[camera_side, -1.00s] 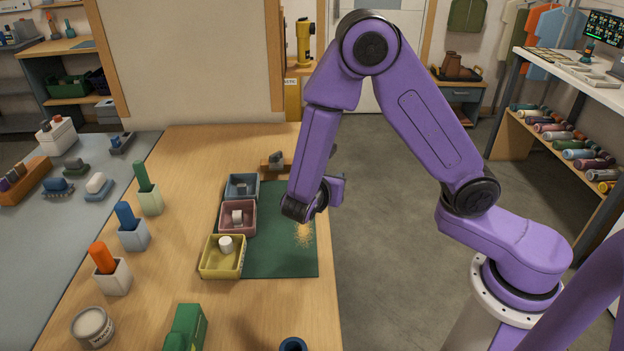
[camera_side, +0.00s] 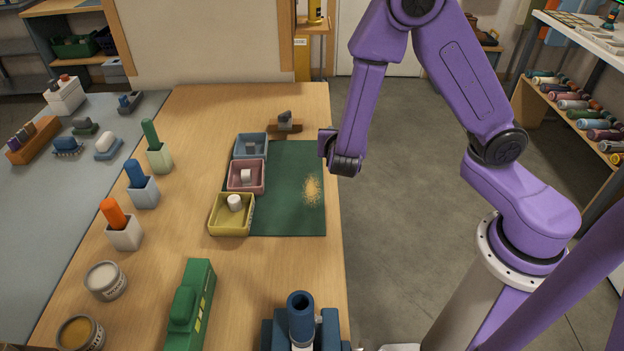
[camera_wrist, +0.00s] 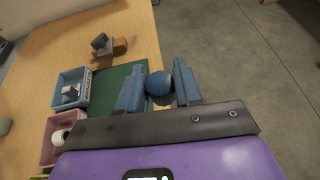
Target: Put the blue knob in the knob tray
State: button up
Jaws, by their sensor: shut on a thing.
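The blue knob (camera_wrist: 158,83) is round and sits between the two blue fingers of my gripper (camera_wrist: 159,74) in the wrist view. My gripper is shut on it, over the right edge of the green mat. In the side view my wrist hides the fingers and knob. Three small trays stand along the mat's left side: a blue tray (camera_side: 237,148), a pink tray (camera_side: 232,188) and a yellow tray (camera_side: 218,226). Each holds a pale or grey piece. I cannot tell which one is the knob tray.
A wooden block with a grey piece (camera_side: 285,122) stands beyond the green mat (camera_side: 285,215). Sawdust (camera_side: 312,188) lies on the mat. Handled tools in holders (camera_side: 143,190) and a green tool (camera_side: 190,305) are at left and front. The bench ends just right of the mat.

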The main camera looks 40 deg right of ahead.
jog(key=s+a+r+n+t+y, duration=0.2)
jog(key=s+a+n+t+y, duration=0.2)
jog(key=a+n+y, duration=0.15)
jog(key=n+y, duration=0.1)
send_over(285, 180)
jog(key=f, duration=0.9)
jog(key=shift+s+f, duration=0.15)
jog(key=shift+s, duration=0.25)
jog(key=shift+w+f, duration=0.15)
jog(key=shift+f, duration=0.8)
jog(key=shift+w+f, duration=0.15)
jog(key=shift+f, duration=0.8)
jog(key=shift+f, duration=0.1)
jog(key=o, duration=1)
